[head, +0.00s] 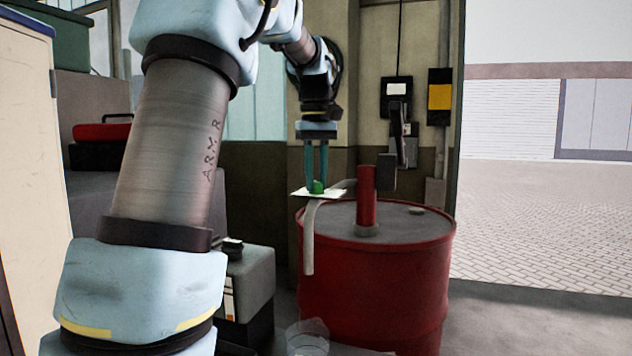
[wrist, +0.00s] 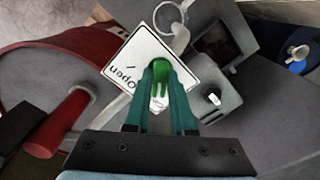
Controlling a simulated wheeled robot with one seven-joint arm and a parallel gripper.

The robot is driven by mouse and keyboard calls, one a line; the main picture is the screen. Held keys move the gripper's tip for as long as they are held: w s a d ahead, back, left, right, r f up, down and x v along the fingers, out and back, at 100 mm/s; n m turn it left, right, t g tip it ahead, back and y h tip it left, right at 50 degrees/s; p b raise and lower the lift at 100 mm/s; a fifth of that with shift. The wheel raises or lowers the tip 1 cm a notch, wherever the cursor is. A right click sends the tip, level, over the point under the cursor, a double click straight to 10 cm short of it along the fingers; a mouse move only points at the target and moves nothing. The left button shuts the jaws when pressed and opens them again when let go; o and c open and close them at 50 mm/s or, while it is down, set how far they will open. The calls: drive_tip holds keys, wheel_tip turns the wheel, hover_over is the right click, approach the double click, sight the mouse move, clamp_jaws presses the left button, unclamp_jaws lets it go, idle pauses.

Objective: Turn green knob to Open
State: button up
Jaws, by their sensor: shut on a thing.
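The green knob (head: 317,187) stands on a white label plate (head: 328,194) beside the red drum's top. In the wrist view the knob (wrist: 160,70) sits between the teal fingers of my gripper (wrist: 163,68), and the white plate (wrist: 122,65) lies under it. The printed word "Open" shows upside down on the plate, left of the fingers. In the head view my gripper (head: 317,182) points straight down, shut on the knob. The fingers hide part of the knob, so its exact setting is hard to tell.
A red drum (head: 375,290) with a red upright pipe (head: 367,195) and a grey spout (head: 308,240) stands close to the plate. A grey box (head: 250,285) stands to the left. A blue container (wrist: 298,60) shows at the right of the wrist view. Open paving lies beyond the doorway.

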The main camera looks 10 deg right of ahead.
drive_tip(key=shift+r+m+p, duration=0.15)
drive_tip(key=shift+m+p, duration=0.6)
drive_tip(key=shift+m, duration=0.45)
drive_tip(key=m+p, duration=0.2)
drive_tip(key=m, duration=0.3)
drive_tip(key=shift+d+m, duration=0.1)
drive_tip(key=shift+m, duration=0.3)
drive_tip(key=m+p, duration=0.2)
drive_tip(key=m, duration=0.3)
drive_tip(key=shift+s+d+m, duration=0.1)
drive_tip(key=shift+m, duration=0.2)
drive_tip(key=shift+f+m+p, duration=0.2)
drive_tip(key=shift+m+p, duration=0.15)
drive_tip(key=shift+m, duration=0.75)
drive_tip(key=o, duration=1.6)
drive_tip(key=shift+c, duration=0.2)
drive_tip(key=shift+r, duration=0.15)
